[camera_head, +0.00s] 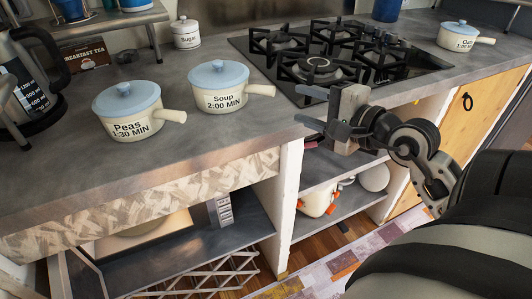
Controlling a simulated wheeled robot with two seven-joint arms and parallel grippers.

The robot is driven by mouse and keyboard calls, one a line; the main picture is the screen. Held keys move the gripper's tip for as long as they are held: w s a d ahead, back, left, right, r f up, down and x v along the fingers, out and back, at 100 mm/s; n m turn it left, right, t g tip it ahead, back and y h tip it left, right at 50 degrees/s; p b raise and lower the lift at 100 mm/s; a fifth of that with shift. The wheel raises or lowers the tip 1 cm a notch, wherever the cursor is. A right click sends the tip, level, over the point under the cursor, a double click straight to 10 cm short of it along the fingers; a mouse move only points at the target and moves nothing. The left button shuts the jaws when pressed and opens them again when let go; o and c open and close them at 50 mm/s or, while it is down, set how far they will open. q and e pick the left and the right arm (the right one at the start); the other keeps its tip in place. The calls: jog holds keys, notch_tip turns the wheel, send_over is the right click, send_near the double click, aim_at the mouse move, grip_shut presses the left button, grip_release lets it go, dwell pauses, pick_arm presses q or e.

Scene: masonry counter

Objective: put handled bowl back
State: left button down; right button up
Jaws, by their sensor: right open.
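Cream handled bowls with blue lids stand on the counter. One marked Peas (128,113) is at the left, with its handle pointing right. One marked Soup (220,88) is just right of it, its handle also pointing right. A third, marked "Oats" as far as I can read (457,37), stands at the far right beyond the stove. I cannot tell which one the task means. My right gripper (308,108) is open and empty, near the counter's front edge, right of the Soup bowl's handle and apart from it. My left gripper is not in view.
A black gas stove (330,60) lies behind my right gripper. A Sugar jar (186,33) and a glass press (38,85) stand at the back and left. Below the counter are open shelves (345,208) holding a white pot with orange handles (316,201). The counter front is clear.

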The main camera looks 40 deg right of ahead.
jog(key=a+f+m+t+y, duration=0.15)
jog(key=a+m+y, duration=0.25)
jog(key=a+m, duration=0.5)
jog(key=s+a+f+m+g+h, duration=0.1)
jog(key=a+f+m+h, duration=0.15)
jog(key=f+m, duration=1.05)
jog(key=s+a+f+m+g+h, duration=0.1)
jog(key=a+f+m+g+h, duration=0.15)
jog(key=m, duration=1.95)
jog(key=s+a+f+m+g+y, duration=0.3)
jog(key=s+a+f+m, duration=0.1)
jog(key=a+f+m, duration=0.3)
jog(key=a, duration=0.2)
jog(key=shift+s+a+f+m, duration=0.15)
jog(key=shift+a+f+m, duration=0.15)
jog(key=shift+f, duration=0.1)
